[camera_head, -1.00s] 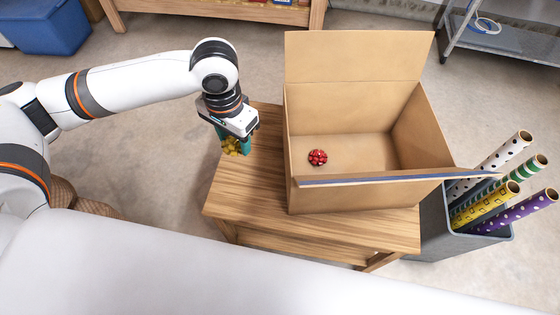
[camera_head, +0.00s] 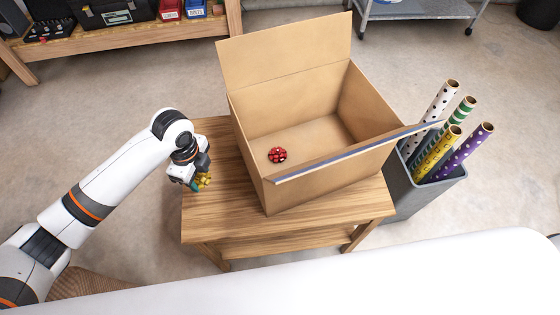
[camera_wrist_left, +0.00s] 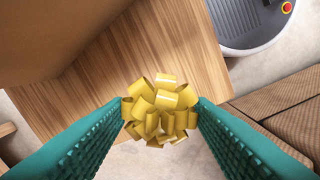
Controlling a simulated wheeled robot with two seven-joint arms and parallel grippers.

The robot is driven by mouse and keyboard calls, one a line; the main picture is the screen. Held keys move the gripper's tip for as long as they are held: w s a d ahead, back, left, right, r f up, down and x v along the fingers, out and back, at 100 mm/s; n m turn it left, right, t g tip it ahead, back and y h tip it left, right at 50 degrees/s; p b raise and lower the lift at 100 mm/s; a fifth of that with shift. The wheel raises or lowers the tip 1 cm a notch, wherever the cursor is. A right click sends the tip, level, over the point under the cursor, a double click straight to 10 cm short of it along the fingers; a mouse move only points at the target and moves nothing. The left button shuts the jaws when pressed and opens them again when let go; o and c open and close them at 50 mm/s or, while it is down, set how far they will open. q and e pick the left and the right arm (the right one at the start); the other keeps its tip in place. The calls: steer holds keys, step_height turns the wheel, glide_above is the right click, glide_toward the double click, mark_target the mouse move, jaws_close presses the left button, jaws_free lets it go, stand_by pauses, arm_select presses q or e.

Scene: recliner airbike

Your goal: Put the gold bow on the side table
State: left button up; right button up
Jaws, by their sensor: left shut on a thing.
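The gold bow (camera_head: 203,180) is held by my left gripper (camera_head: 198,184) at the left edge of the wooden side table (camera_head: 215,215). In the left wrist view the gold bow (camera_wrist_left: 162,108) sits between the two teal fingers of my left gripper (camera_wrist_left: 160,118), which are shut on it. The table top (camera_wrist_left: 140,60) shows behind the bow, with floor below its edge. The bow overlaps the edge in that view; I cannot tell whether it touches the wood. My right gripper is not in view.
An open cardboard box (camera_head: 300,110) covers much of the table top and holds a red bow (camera_head: 277,155). A grey bin (camera_head: 425,190) with several wrapping rolls stands to the right. Bare table top lies left of and in front of the box.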

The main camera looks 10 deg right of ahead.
arm_select(q)
step_height(320, 180, down, 2)
steer(key=shift+s+d+m, duration=0.1)
steer(key=shift+m, duration=1.1)
glide_above(212, 200)
step_height(212, 200, down, 6)
steer(key=shift+f+b, duration=0.1)
steer(key=shift+b, duration=0.3)
steer(key=shift+f, duration=1.9)
steer(key=shift+f+b, duration=0.15)
steer(key=shift+b, duration=0.2)
steer(key=o, duration=0.9)
steer(key=shift+o, duration=0.2)
step_height(212, 200, up, 12)
steer(key=shift+r+p, duration=0.2)
steer(key=shift+p, duration=0.7)
